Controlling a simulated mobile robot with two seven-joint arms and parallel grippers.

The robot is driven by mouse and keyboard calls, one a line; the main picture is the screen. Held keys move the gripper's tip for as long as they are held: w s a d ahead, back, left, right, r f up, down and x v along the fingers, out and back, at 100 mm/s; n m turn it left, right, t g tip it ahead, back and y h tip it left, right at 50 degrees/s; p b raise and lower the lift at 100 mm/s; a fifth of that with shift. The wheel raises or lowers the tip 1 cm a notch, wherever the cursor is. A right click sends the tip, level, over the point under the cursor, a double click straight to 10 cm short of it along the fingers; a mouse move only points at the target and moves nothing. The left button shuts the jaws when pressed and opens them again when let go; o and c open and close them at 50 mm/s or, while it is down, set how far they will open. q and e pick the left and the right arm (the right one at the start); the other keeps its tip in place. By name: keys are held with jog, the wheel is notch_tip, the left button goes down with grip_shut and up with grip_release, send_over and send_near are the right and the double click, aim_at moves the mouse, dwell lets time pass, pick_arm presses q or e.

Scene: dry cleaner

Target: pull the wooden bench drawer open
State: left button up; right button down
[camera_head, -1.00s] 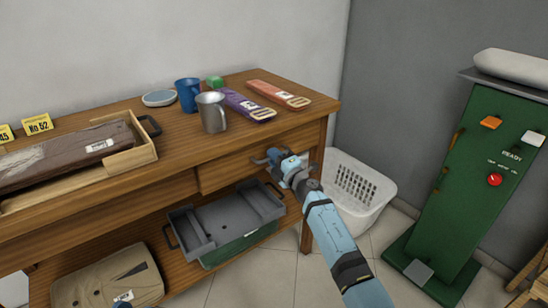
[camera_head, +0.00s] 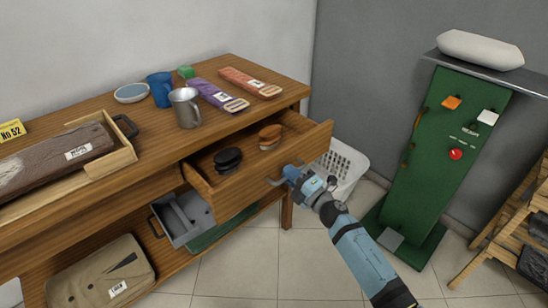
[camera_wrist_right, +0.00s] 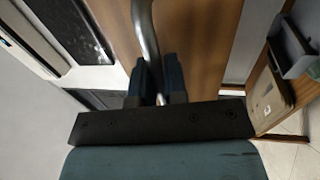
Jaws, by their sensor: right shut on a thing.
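The wooden bench drawer (camera_head: 258,168) is pulled out from the bench (camera_head: 226,80) in the head view. A dark brush (camera_head: 228,160) and a tan-and-dark brush (camera_head: 270,136) lie inside it. My right gripper (camera_head: 284,176) is at the drawer front, shut on the metal drawer handle (camera_head: 272,182). In the right wrist view the curved metal handle (camera_wrist_right: 146,40) passes between the two fingers (camera_wrist_right: 158,82). My left gripper is not in view.
A white basket (camera_head: 345,168) stands on the floor right of the bench, close behind my right gripper. A green machine (camera_head: 435,160) is farther right. A grey tray (camera_head: 185,218) sits on the lower shelf. Metal (camera_head: 185,107) and blue (camera_head: 160,88) mugs stand on top. The floor in front is clear.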

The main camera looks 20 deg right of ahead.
jog(key=shift+r+p+v, duration=0.1)
jog(key=shift+r+v, duration=0.05)
jog(key=shift+v, duration=0.7)
jog(key=shift+r+p+v, duration=0.1)
jog(key=shift+r+v, duration=0.1)
jog(key=shift+v, duration=0.65)
jog(key=shift+r+p+v, duration=0.1)
jog(key=shift+r+v, duration=0.05)
jog(key=shift+v, duration=0.7)
jog(key=shift+s, duration=0.1)
jog(key=c, duration=1.2)
grip_release()
jog(key=v, duration=1.4)
jog(key=shift+r, duration=0.1)
